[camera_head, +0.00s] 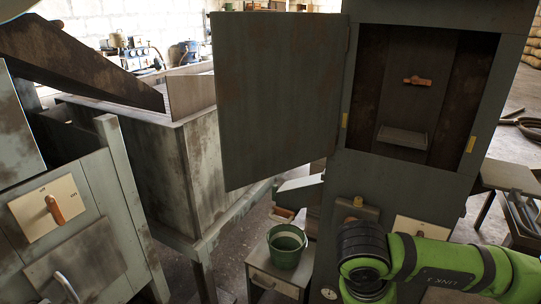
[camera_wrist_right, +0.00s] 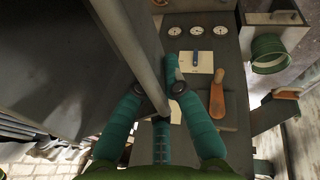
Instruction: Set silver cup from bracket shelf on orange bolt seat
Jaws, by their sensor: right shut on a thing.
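An open-fronted cabinet holds a small grey bracket shelf (camera_head: 402,137) with a bare top, and an orange bolt-like part (camera_head: 418,80) on the back wall above it. I do not see a silver cup in either view. My right gripper (camera_wrist_right: 158,98) has its teal fingers on both sides of a long grey edge (camera_wrist_right: 132,45) of a large dark panel and is shut on it. Its fingers do not show in the head view, where only my green arm appears. My left gripper is not in view.
The cabinet door (camera_head: 275,105) stands open to the left. A green bucket (camera_head: 287,246) sits on a low cabinet below. The wrist view shows a panel with round gauges (camera_wrist_right: 197,32) and an orange handle (camera_wrist_right: 217,95). A grey tank (camera_head: 170,160) stands left.

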